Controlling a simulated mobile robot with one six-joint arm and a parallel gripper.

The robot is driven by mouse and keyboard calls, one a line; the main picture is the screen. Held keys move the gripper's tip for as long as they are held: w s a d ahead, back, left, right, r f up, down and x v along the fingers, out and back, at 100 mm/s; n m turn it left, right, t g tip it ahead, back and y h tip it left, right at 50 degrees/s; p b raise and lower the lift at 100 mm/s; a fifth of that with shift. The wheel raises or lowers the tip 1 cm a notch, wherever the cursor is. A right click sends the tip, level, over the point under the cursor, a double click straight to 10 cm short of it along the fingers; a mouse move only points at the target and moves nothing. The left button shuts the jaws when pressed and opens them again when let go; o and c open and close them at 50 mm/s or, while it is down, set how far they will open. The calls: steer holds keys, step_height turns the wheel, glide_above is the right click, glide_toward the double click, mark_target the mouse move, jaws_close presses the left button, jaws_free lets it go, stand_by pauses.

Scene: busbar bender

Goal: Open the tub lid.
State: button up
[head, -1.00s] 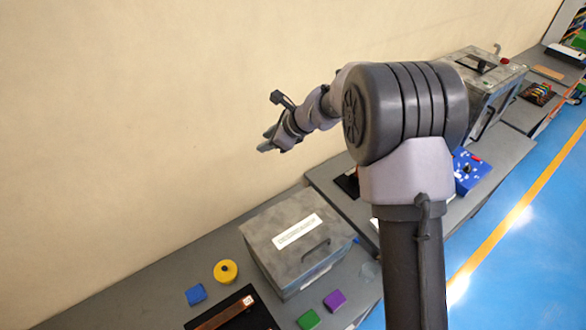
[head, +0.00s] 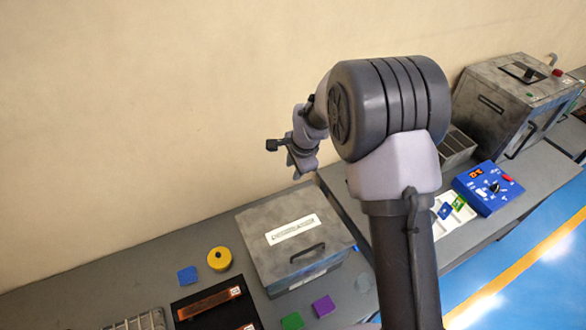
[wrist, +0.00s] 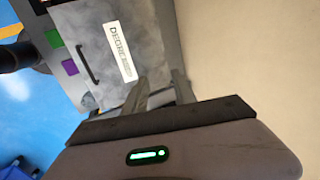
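The tub (head: 305,280) is a grey metal box on the bench, low in the middle of the head view. Its grey lid (head: 262,240) is shut and carries a white label and a dark bar handle (head: 307,253). In the wrist view the lid (wrist: 150,35), its label and the handle (wrist: 86,63) show at the upper left. My gripper (wrist: 160,78) is open and empty, its two fingers apart. In the head view my gripper (head: 298,174) points down, above and behind the lid near the wall, clear of the handle.
A yellow round thing (head: 219,259), a blue block (head: 187,275) and a copper bar on a black mat (head: 190,310) lie left of the tub. Green (head: 291,321) and purple (head: 323,306) blocks lie in front. A blue control box (head: 488,188) and a grey machine stand right.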

steer(key=x, duration=0.2)
steer(key=shift+w+a+f, duration=0.1)
steer(key=shift+f, duration=0.2)
steer(key=shift+a, duration=0.15)
jaws_close()
steer(key=c, duration=0.7)
jaws_free()
jaws_free()
